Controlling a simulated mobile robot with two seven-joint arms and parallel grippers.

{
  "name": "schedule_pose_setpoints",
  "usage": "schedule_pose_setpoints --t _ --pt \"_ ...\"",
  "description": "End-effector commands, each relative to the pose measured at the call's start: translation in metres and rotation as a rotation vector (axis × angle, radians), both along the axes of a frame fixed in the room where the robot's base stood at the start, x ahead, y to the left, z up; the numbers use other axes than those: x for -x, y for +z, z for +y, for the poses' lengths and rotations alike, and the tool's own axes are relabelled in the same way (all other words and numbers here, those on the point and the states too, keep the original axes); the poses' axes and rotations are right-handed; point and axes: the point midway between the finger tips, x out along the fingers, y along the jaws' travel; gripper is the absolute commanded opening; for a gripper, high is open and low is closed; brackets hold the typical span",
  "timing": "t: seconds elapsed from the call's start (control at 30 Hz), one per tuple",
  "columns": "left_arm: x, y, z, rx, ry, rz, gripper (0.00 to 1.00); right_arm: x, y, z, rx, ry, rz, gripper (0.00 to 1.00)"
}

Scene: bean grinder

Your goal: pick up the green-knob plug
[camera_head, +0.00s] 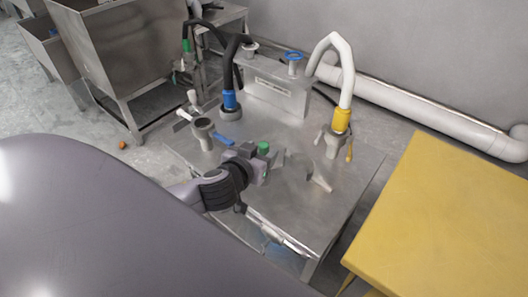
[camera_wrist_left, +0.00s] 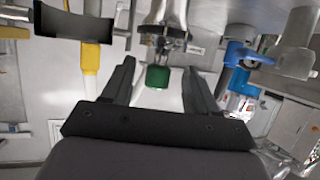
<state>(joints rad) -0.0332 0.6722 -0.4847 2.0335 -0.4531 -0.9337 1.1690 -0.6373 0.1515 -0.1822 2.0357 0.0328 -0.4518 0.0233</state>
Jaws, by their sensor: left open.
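The green knob (camera_head: 264,147) of the plug shows right beside my left gripper (camera_head: 268,162) over the steel table. The left wrist view shows the green knob (camera_wrist_left: 157,77) between the two dark fingers of my left gripper (camera_wrist_left: 157,64). These fingers are spread, with visible gaps on both sides of the knob. The plug's body below the knob is mostly hidden by the gripper in the head view. I cannot tell whether a finger touches the plug. My right gripper is not in view.
The steel table (camera_head: 300,215) carries a blue-collared hose (camera_head: 230,100), a yellow-collared hose (camera_head: 341,120), and a box (camera_head: 276,90) with a blue-knob plug (camera_head: 293,58). Grey upright pieces (camera_head: 318,178) stand right of the gripper. A yellow table (camera_head: 450,220) is at the right.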

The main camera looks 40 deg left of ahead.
Motion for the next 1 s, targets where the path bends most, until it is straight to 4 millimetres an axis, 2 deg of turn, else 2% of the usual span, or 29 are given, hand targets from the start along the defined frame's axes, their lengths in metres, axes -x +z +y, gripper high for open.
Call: schedule_pose_setpoints --t 0.27,0.6,0.63,0.7,0.8,1.0 --pt "-0.030 -0.011 0.004 -0.001 0.001 0.000 0.58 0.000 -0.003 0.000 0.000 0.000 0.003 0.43" --pt "-0.034 -0.013 0.004 0.000 -0.001 0.001 0.58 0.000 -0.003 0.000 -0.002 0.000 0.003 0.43" --pt "-0.034 -0.013 0.004 0.000 -0.001 0.001 0.52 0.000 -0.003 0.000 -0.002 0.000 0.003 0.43" --pt "-0.034 -0.013 0.004 0.000 -0.001 0.001 0.29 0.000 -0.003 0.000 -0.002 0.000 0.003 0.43" --pt "-0.034 -0.013 0.004 0.000 -0.001 0.001 0.00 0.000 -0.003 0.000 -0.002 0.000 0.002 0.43" --pt "-0.034 -0.013 0.004 -0.001 -0.001 0.000 0.00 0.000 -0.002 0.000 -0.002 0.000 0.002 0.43"
